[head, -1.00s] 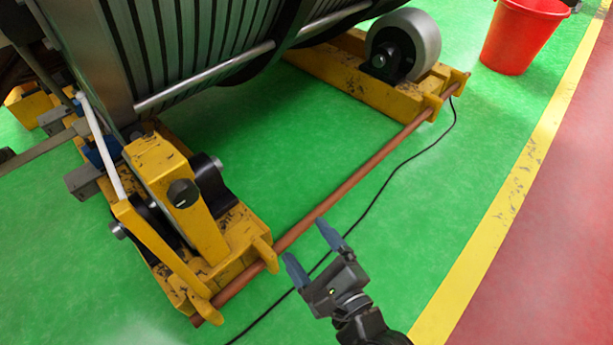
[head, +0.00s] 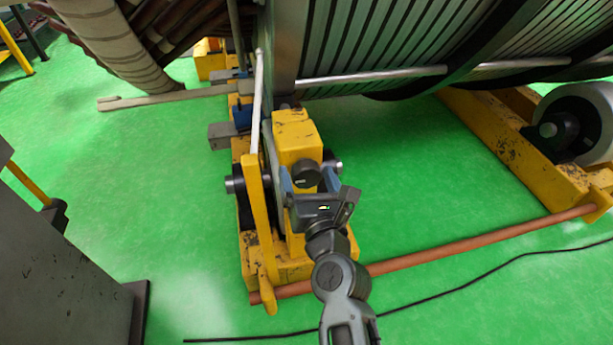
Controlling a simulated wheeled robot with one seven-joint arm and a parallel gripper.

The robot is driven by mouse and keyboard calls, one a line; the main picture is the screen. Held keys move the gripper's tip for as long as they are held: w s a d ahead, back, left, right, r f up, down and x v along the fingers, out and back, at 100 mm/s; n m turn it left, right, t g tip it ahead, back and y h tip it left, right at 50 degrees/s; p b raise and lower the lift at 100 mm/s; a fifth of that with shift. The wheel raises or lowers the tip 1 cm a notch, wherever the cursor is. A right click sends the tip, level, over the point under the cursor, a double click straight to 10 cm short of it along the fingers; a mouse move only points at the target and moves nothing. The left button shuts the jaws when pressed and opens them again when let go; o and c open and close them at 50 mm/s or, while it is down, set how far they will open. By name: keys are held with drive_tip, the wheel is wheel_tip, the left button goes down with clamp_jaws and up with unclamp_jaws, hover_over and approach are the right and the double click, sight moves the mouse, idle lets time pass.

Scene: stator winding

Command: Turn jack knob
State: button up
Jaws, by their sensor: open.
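The black round jack knob (head: 306,172) sits on the front face of the yellow jack block (head: 296,130), left of centre in the head view. My gripper (head: 309,179) is open. Its two blue-grey fingertips appear on the left and right of the knob, with the knob between them in the picture. I cannot tell whether they touch it or how far in front of it they are. My gripper body hides the lower part of the block.
The large ribbed stator (head: 385,40) rises behind the block. A copper-coloured rod (head: 470,243) runs low to a yellow roller stand (head: 500,140). A black cable (head: 450,290) lies on the green floor. A grey cabinet (head: 60,270) stands at the left.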

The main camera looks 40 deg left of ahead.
drive_tip(key=shift+w+a, duration=0.45)
drive_tip(key=shift+a, duration=0.1)
drive_tip(key=shift+c, duration=0.4)
drive_tip(key=c, duration=1)
